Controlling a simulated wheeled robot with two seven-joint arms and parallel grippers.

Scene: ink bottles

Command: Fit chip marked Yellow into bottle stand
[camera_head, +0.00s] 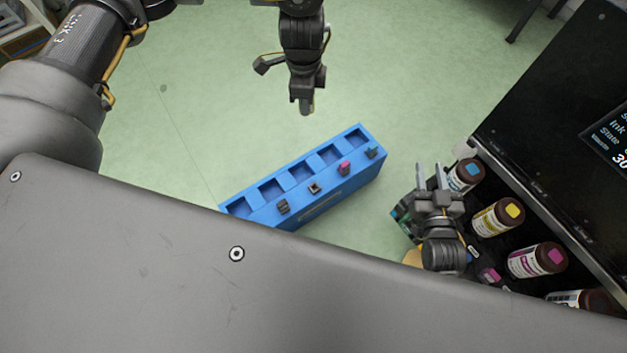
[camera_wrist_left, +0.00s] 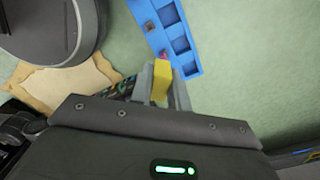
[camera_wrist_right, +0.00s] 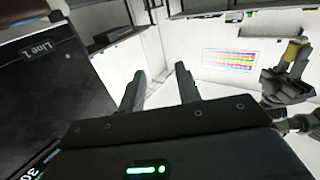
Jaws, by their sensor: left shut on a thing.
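My left gripper (camera_head: 306,106) is above and behind the blue stand, pointing down. In the left wrist view it is shut on a yellow chip (camera_wrist_left: 161,82), which also shows in the right wrist view (camera_wrist_right: 292,51). Any mark on the chip is too small to read. The blue bottle stand (camera_head: 335,195) is on the floor side, with a row of square wells that look empty. Along its near edge sit a magenta piece (camera_head: 344,168) and several dark pieces (camera_head: 283,206). My right gripper (camera_head: 433,172) is open and empty, right of the stand.
A black machine (camera_head: 560,100) stands at the right. Several labelled ink bottles, including a yellow one (camera_head: 497,217) and a magenta one (camera_head: 536,260), are lined up below it. A tan board (camera_wrist_left: 70,78) lies left in the left wrist view.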

